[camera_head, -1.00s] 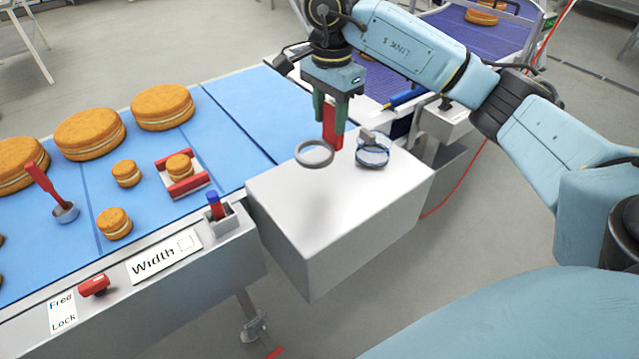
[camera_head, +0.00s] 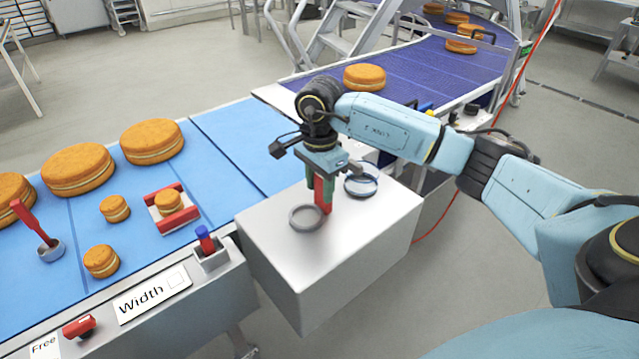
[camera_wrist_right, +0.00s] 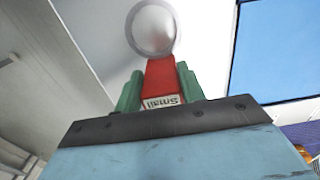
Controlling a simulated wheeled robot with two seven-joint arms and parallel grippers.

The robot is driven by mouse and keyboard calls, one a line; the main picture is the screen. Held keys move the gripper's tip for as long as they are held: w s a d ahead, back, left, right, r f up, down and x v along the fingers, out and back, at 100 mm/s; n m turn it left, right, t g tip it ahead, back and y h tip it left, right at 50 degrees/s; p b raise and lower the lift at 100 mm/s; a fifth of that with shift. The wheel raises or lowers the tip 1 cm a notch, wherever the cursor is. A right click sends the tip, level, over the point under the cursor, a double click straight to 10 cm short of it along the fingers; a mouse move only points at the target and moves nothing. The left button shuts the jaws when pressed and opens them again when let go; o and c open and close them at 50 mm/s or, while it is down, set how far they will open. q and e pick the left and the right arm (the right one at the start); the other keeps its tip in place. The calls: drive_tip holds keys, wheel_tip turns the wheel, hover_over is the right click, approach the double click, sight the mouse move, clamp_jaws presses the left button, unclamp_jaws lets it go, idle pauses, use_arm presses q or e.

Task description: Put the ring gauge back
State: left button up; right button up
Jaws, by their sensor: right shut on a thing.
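The ring gauge has a grey metal ring (camera_head: 307,217) and a red handle (camera_head: 321,192). My right gripper (camera_head: 322,196) is shut on the handle with the ring hanging out to the front left, over the top of the pale block (camera_head: 345,265). I cannot tell whether the ring touches the block. In the right wrist view the ring (camera_wrist_right: 153,28) and red handle (camera_wrist_right: 160,75), marked "Small", show between the green fingers (camera_wrist_right: 158,88). A second ring (camera_head: 361,186), bluish inside, is on the block behind right of my gripper. My left gripper is not in view.
A holder (camera_head: 212,257) with a blue-topped red piece sits at the belt's edge. The block's front top is clear.

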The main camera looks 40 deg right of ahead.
drive_tip(key=shift+f, duration=0.15)
drive_tip(key=o, duration=1.1)
wheel_tip(320, 180, up, 12)
drive_tip(key=shift+r, duration=0.2)
